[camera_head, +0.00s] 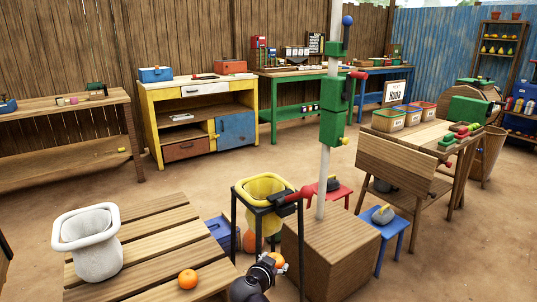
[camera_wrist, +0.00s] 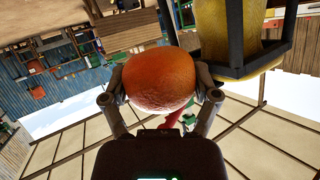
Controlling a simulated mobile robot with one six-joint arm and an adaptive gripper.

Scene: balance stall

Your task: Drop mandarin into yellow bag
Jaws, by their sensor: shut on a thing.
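My gripper (camera_wrist: 160,88) is shut on an orange mandarin (camera_wrist: 158,80), with one finger on each side of it in the wrist view. In the head view my gripper (camera_head: 268,265) is at the bottom centre, and the held mandarin (camera_head: 278,261) is partly hidden by it. The yellow bag (camera_head: 263,186) hangs open-topped in a black frame stand, above the held mandarin in the picture. In the wrist view the bag (camera_wrist: 228,35) and its black frame are at the upper right, beside the mandarin; its mouth is not visible there.
Another orange fruit (camera_head: 187,279) lies on the slatted bench (camera_head: 150,245), near a white bag (camera_head: 88,243). A wooden box (camera_head: 340,250) with a pole and green parts stands right of the frame; a red-ended part reaches toward the bag's rim.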

